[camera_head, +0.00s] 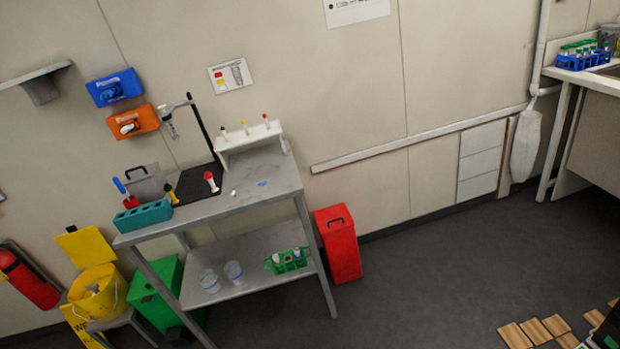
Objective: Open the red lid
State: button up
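A red bin (343,258) stands on the floor to the right of the metal table, close to the wall. Its red lid (334,220) has a dark handle (336,221) on top and looks shut. The lid and front of the bin are in plain view, at a distance and tilted in the picture. I cannot make out my gripper in this view.
The metal table (240,203) stands left of the red bin, with a leg close to it. A green bin (158,298) and a yellow bucket (96,295) are further left. Wooden pieces (535,331) lie at the lower right. The floor right of the bin is clear.

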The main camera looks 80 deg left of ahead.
aim_at(331, 219)
jog(key=u, duration=1.85)
jog(key=i, duration=2.55)
jog(key=u, duration=0.25)
